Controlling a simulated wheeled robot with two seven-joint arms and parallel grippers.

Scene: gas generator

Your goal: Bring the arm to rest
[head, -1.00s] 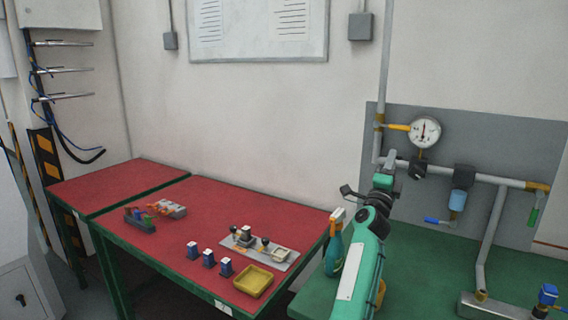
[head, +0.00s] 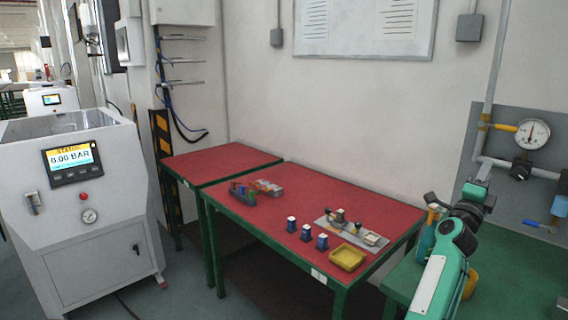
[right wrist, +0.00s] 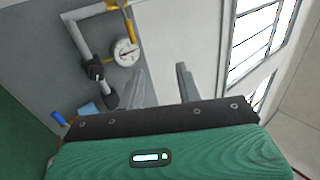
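My right arm, green and black, reaches up at the right side of the head view, with its gripper (head: 482,172) raised in front of the grey pipe panel. In the right wrist view the two grey fingers of this gripper (right wrist: 163,84) stand apart with nothing between them. My left arm and gripper are not in view.
A pressure gauge (head: 532,133) and pipes are on the panel behind my right gripper. The red table (head: 290,190) holds several small blue-and-white blocks, a yellow tray (head: 347,258) and a grey fixture plate (head: 372,243). A white machine (head: 85,190) reading 0.00 BAR stands left.

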